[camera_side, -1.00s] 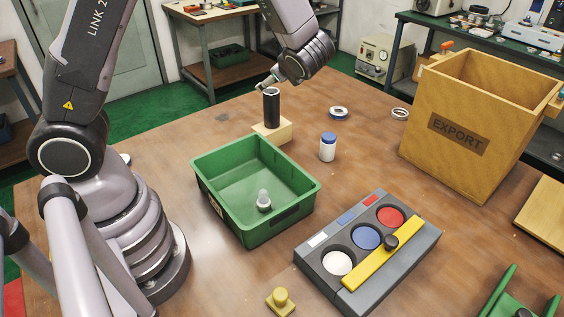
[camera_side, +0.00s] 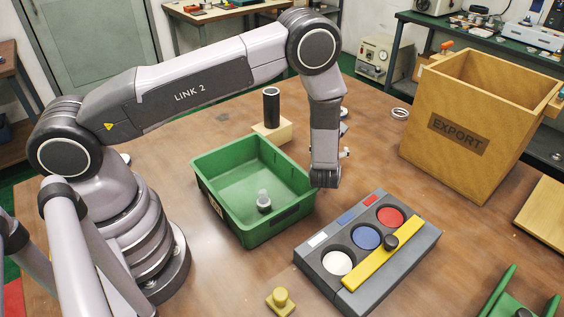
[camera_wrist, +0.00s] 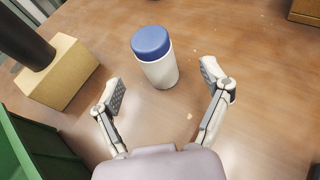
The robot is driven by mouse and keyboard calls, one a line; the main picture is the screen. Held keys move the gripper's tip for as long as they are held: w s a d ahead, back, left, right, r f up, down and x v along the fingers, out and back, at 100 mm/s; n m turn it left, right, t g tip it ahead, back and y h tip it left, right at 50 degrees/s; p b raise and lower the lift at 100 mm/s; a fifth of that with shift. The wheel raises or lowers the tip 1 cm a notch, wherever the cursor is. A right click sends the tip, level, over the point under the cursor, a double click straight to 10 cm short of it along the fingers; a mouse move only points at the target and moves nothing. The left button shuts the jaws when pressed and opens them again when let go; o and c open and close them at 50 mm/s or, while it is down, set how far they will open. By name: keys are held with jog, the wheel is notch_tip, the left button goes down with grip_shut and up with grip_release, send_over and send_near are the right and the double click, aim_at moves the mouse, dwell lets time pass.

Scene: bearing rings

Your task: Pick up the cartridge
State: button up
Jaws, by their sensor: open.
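The white cylinder with a blue cap, which I take to be the cartridge (camera_wrist: 158,66), stands upright on the table in the wrist view. My gripper (camera_wrist: 163,82) is open and empty, with one finger on each side of the lower picture and the cartridge just ahead, between the lines of the fingers. I see no finger touching it. In the side view the cartridge is hidden behind my wrist, between the green bin and the wooden crate.
A black cylinder (camera_side: 271,104) stands on a wooden block (camera_side: 283,133), close left of the cartridge in the wrist view. The green bin (camera_side: 218,213) holds a small pale piece. A grey tray (camera_side: 321,283) with coloured discs lies in front. The EXPORT crate (camera_side: 432,158) stands right.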

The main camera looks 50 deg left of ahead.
jog(key=shift+a+x, duration=0.15)
jog(key=shift+x, duration=1.45)
jog(key=shift+a+x, duration=0.2)
jog(key=shift+x, duration=1.35)
jog(key=shift+s+r, duration=0.15)
jog(key=shift+r, duration=0.05)
jog(key=c, duration=1.3)
